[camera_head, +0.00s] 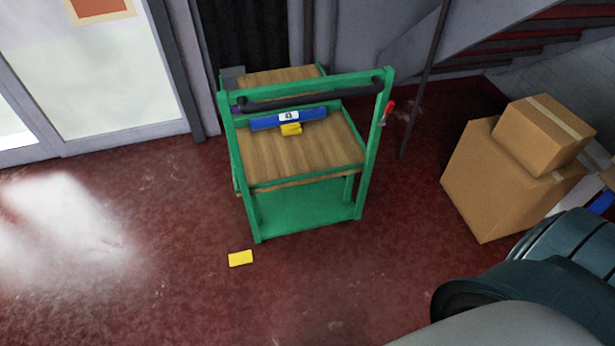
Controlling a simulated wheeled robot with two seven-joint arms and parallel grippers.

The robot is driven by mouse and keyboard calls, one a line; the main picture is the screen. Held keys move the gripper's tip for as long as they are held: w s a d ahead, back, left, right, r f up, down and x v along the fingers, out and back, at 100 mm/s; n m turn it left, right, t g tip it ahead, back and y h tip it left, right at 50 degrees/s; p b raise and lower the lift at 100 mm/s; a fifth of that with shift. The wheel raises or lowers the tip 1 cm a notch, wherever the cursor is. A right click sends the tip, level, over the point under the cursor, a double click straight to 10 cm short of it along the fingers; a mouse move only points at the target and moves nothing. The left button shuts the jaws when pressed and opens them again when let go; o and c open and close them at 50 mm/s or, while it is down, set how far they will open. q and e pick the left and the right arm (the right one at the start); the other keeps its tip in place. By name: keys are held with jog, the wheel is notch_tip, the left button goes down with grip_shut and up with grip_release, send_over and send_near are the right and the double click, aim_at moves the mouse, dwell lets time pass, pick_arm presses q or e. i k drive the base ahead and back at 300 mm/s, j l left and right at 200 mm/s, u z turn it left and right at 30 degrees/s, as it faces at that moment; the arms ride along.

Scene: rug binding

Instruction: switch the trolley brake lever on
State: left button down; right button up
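A green-framed trolley (258,230) with wooden shelf boards stands on the dark red floor in the middle of the view. A black handle bar (310,95) crosses its near upper frame. A small red lever (389,107), which looks like the brake lever, sits on the outer side of the trolley's right upright. It is too small to tell its setting. A blue roll with a white label (268,122) and a small yellow block (291,129) lie on the upper board. Neither gripper is in view.
Cardboard boxes (478,190) are stacked at the right. A yellow card (241,258) lies on the floor in front of the trolley. A dark post (424,85) stands behind it to the right, near a staircase. A glazed door (110,85) is at the left. The left floor is clear.

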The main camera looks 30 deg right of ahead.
aim_at(387, 110)
jog(key=k+z, duration=0.1)
jog(key=z, duration=0.4)
jog(key=k+l+z, duration=0.1)
jog(key=z, duration=0.4)
